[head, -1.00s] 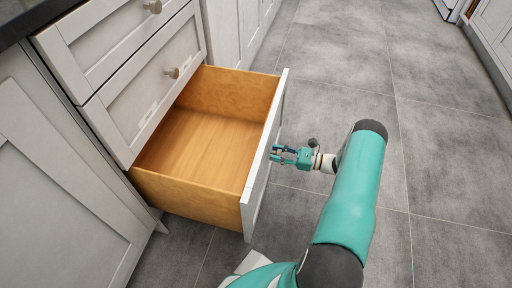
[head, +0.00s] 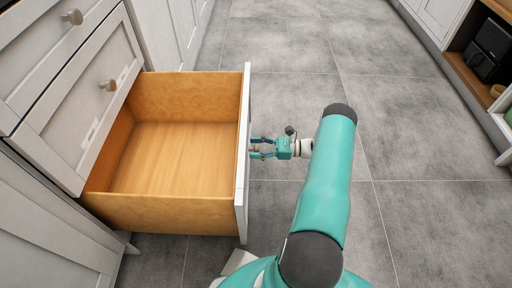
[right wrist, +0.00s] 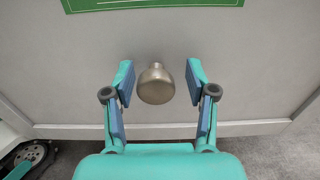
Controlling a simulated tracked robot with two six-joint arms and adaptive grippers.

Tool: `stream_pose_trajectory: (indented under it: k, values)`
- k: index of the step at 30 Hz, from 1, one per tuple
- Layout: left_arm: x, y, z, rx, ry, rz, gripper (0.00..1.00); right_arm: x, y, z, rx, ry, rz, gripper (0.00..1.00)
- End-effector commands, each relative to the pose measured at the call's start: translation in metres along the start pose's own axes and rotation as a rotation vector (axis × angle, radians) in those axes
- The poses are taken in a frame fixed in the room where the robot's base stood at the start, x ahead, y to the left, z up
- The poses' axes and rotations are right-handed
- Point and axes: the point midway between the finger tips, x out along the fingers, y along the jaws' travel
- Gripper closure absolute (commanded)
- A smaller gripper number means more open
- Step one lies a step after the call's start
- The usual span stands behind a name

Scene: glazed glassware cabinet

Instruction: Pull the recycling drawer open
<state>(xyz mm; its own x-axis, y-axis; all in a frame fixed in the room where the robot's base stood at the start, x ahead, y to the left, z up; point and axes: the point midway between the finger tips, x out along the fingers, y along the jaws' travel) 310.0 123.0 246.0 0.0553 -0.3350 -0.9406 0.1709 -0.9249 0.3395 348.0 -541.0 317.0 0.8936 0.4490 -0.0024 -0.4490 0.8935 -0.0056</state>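The drawer (head: 165,214) stands well out from the cabinet in the head view, with a bare, empty wooden inside. Its pale front panel faces right. My right gripper (head: 255,148) is at the outer side of that panel. In the right wrist view its two fingers stand on either side of a round metal knob (right wrist: 156,84) on the grey drawer front (right wrist: 240,65). A gap shows between the knob and each finger, so the gripper is open. A green label (right wrist: 150,3) shows above the knob. My left gripper is not in view.
Closed drawers with knobs sit above the open one (head: 85,105). A cabinet door (head: 45,225) is closed at the lower left. Grey tiled floor (head: 430,150) is clear to the right. An open shelf with dark objects (head: 490,50) stands at the far right.

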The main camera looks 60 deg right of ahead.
Motion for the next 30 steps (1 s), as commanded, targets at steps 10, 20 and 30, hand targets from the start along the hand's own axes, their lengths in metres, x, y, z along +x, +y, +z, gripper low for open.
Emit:
stream_pose_trajectory:
  k: [10,20,30]
  values:
    - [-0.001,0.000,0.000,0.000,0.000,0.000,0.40,-0.001,0.002,-0.001,0.004,-0.002,0.005,0.39]
    - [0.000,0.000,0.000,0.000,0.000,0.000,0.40,-0.045,0.001,-0.002,0.003,0.000,0.002,0.39]
    - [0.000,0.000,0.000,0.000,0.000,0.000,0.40,-0.104,0.000,-0.002,0.002,0.000,0.004,0.39]
